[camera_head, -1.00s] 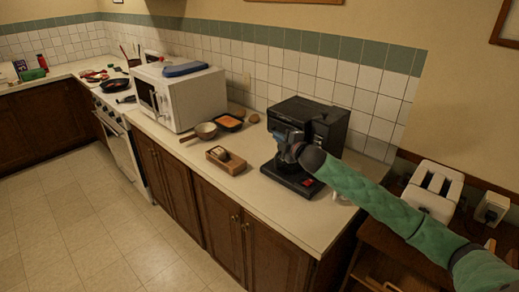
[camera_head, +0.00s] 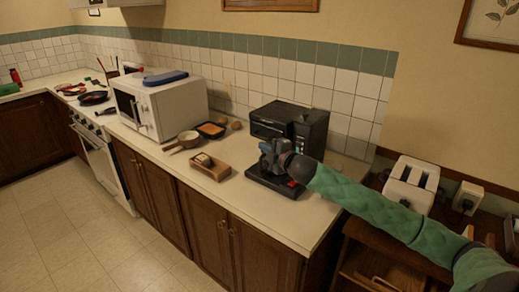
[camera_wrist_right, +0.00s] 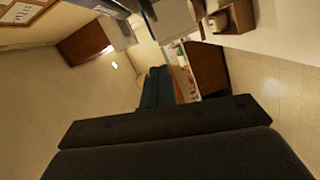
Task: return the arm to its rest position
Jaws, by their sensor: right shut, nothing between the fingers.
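My right arm (camera_head: 365,203), with a green sleeve, reaches in from the lower right in the head view. Its gripper (camera_head: 268,157) is shut and empty. It appears in front of the black coffee maker (camera_head: 308,130), over its base; I cannot tell whether they touch. In the right wrist view, a dark blue shape (camera_wrist_right: 155,88) near the middle may be part of the gripper, and a large dark form (camera_wrist_right: 170,140) fills the bottom. My left gripper is not in view.
A white microwave (camera_head: 172,107) stands farther left. A white toaster (camera_head: 411,184) is behind the arm at right. The counter's front right (camera_head: 290,222) is clear.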

